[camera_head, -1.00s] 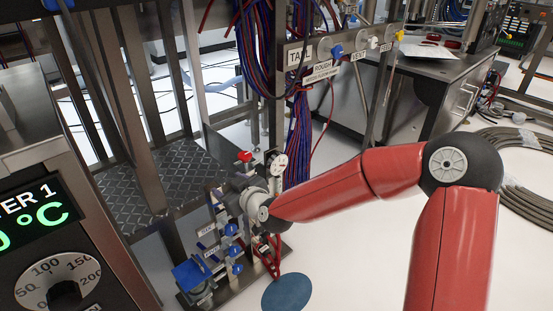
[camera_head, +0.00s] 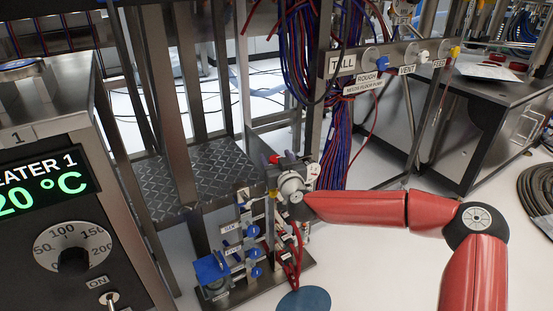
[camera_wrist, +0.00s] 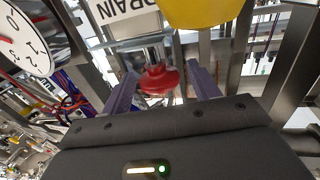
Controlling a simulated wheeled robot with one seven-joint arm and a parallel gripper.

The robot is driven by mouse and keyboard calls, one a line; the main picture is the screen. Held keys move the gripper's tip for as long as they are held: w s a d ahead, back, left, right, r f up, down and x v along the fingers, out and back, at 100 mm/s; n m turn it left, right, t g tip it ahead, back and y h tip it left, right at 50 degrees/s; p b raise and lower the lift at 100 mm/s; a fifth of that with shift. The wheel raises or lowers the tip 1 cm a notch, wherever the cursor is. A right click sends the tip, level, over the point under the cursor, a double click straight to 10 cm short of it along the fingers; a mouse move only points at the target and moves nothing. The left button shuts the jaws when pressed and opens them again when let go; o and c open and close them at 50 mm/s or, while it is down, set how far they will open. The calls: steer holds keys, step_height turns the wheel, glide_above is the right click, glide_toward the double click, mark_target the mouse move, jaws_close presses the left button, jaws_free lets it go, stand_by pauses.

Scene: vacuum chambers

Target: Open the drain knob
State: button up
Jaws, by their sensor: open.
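My gripper (camera_wrist: 162,73) is open, with one dark finger on each side of the knob. Gaps show between the fingers and the knob, so it is not gripped. In the head view a red knob (camera_head: 274,158) shows just beyond the end of my arm; my fingers are hidden there behind my wrist.
A white dial gauge (camera_wrist: 24,40) is at the wrist view's left, and a yellow part (camera_wrist: 200,8) is above the knob. A valve panel with blue knobs (camera_head: 253,252) stands below my wrist. A metal frame post (camera_head: 315,100) and cable bundles (camera_head: 335,135) are nearby. Open floor lies at right.

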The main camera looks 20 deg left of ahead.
steer(key=shift+w+a, duration=0.1)
steer(key=shift+w, duration=0.05)
steer(key=c, duration=1)
